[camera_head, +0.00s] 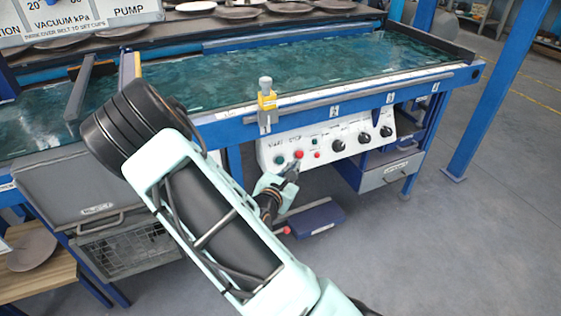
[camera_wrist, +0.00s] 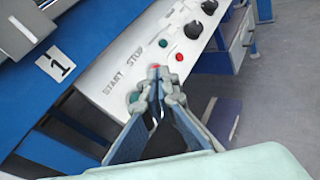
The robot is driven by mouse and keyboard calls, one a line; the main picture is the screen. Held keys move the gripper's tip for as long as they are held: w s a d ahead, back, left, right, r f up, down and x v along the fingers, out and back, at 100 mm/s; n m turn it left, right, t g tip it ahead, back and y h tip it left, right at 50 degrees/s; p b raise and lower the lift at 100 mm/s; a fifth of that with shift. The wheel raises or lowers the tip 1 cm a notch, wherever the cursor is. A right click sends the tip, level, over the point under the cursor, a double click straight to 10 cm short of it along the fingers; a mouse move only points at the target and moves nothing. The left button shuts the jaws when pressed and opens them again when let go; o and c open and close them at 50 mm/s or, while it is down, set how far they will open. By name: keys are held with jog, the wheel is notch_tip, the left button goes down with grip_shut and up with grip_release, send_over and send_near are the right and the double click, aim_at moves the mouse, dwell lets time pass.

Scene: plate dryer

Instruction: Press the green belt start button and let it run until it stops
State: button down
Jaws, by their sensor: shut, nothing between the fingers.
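The white control panel (camera_head: 348,128) is on the front of the blue belt table. The green start button (camera_head: 279,159) is at its left end; in the wrist view, the green button (camera_wrist: 133,97) shows beside my left finger, near the START lettering. The red stop button (camera_head: 298,154) is just right of it; the red button (camera_wrist: 155,67) shows just beyond my fingertips. My gripper (camera_head: 291,171) is shut and empty, its tips close in front of the panel near these two buttons. In the wrist view, my gripper (camera_wrist: 157,84) hides part of the panel; contact cannot be told. The green-blue belt (camera_head: 290,68) lies above.
Black knobs (camera_head: 364,138) and a small red light (camera_head: 317,155) sit farther right on the panel. A yellow and grey clamp (camera_head: 266,97) stands on the table's front rail. A drawer (camera_head: 390,173) hangs below right. The floor (camera_head: 420,245) at right is clear.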

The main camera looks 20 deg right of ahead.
aim_at(283, 163)
jog(key=shift+w+a+f+b, duration=0.1)
jog(key=shift+w+f+b, duration=0.55)
jog(key=shift+w, duration=0.6)
jog(key=shift+w+d+f+b, duration=0.1)
jog(key=shift+w+f+b, duration=0.6)
jog(key=shift+w, duration=0.55)
jog(key=shift+w+a+f+b, duration=0.1)
jog(key=shift+w+f+b, duration=0.35)
jog(key=shift+w+f, duration=0.6)
jog(key=shift+w+r, duration=0.15)
jog(key=shift+w, duration=0.15)
jog(key=shift+w, duration=0.25)
